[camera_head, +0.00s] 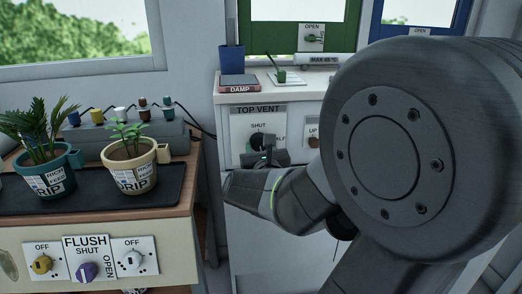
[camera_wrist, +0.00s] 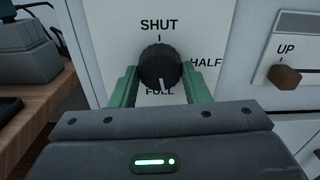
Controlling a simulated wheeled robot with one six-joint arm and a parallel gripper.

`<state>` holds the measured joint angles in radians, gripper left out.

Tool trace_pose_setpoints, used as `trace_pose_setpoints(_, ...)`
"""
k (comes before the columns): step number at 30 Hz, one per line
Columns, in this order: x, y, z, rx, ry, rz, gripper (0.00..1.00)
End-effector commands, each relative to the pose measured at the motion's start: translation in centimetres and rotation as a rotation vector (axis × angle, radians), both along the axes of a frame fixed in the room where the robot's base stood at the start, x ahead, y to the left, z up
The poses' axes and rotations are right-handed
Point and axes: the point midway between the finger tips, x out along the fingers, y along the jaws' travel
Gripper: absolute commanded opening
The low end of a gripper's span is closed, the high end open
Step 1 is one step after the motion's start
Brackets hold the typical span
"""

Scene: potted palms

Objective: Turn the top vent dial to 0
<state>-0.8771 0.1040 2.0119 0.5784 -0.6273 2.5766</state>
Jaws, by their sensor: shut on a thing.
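The top vent dial (camera_wrist: 160,67) is a black ridged knob on a white panel lettered SHUT above, HALF at right and FULL below. Its white mark is on the lower side, pointing down toward FULL. No 0 shows on the panel. My gripper (camera_wrist: 158,88) is shut on the dial, with a green finger on each side of it. In the head view, the TOP VENT panel (camera_head: 241,150) is on the white cabinet, and my gripper (camera_head: 265,152) hides part of the dial.
A wooden UP knob (camera_wrist: 284,77) is on another panel to the right. A DAMP book (camera_head: 239,84) and a blue cup (camera_head: 232,59) stand on the cabinet top.

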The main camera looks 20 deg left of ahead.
Motion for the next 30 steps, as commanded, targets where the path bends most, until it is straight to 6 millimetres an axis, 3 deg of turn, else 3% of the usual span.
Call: trace_pose_setpoints(30,0.09,-0.15,0.00,-0.779,-0.477,0.001,0.19)
